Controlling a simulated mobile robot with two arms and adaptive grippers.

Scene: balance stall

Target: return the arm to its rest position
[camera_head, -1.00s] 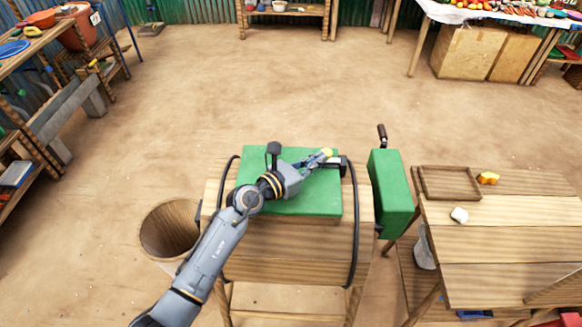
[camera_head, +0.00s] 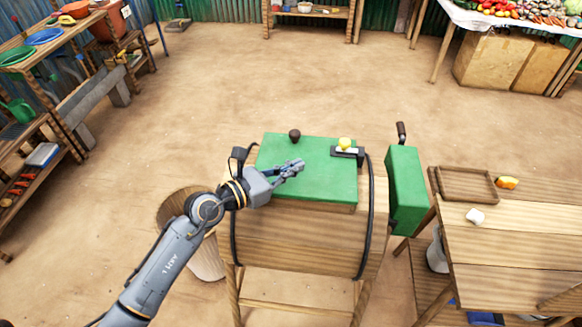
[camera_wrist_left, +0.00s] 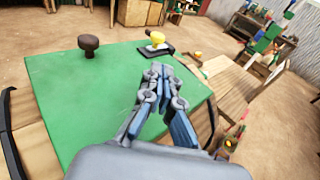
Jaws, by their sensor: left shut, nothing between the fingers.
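My left gripper (camera_head: 298,166) is shut and empty over the green board (camera_head: 320,185), left of the yellow knob. In the left wrist view its fingers (camera_wrist_left: 158,70) are together, and the board (camera_wrist_left: 70,100) lies below them. The yellow knob (camera_head: 345,144) stands on a black-edged plate at the board's far right corner, apart from the fingers; it also shows in the left wrist view (camera_wrist_left: 157,38). A dark knob (camera_head: 295,134) stands at the board's far edge, also in the left wrist view (camera_wrist_left: 89,46). My right gripper is not in view.
A green box with a crank (camera_head: 405,185) stands right of the board. A side table (camera_head: 520,245) at right bears a wooden tray (camera_head: 466,198), a white piece (camera_head: 475,215) and an orange piece (camera_head: 507,183). A wooden barrel (camera_head: 172,208) stands left, partly behind my arm. The floor beyond is clear.

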